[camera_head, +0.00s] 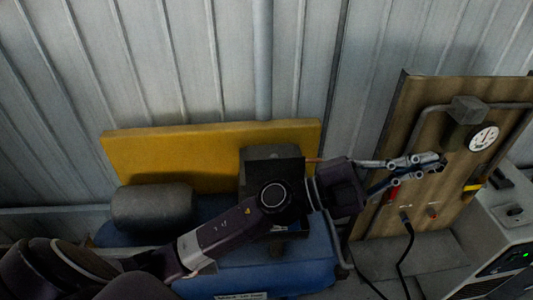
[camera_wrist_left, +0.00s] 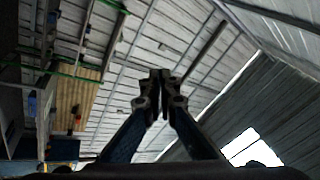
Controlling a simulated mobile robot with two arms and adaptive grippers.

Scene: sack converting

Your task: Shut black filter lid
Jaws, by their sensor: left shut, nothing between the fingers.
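My left gripper (camera_head: 432,161) is in front of the wooden panel, just below and left of the round white gauge. In the left wrist view its two fingertips (camera_wrist_left: 160,92) are together with nothing between them. A dark, box-shaped housing (camera_head: 272,153) stands on the blue machine in the head view, partly hidden behind my left arm; it may be the black filter. I cannot make out its lid or whether that is open. My gripper is well to the right of this housing. My right gripper is not in view.
The blue tank (camera_head: 300,270) carries a grey cylinder (camera_head: 153,210), with a yellow board (camera_head: 210,150) behind. The wooden panel (camera_head: 425,100) holds a gauge (camera_head: 483,137), pipe and black cable. A grey cabinet (camera_head: 505,220) stands at right. A corrugated metal wall (camera_head: 170,60) closes the back.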

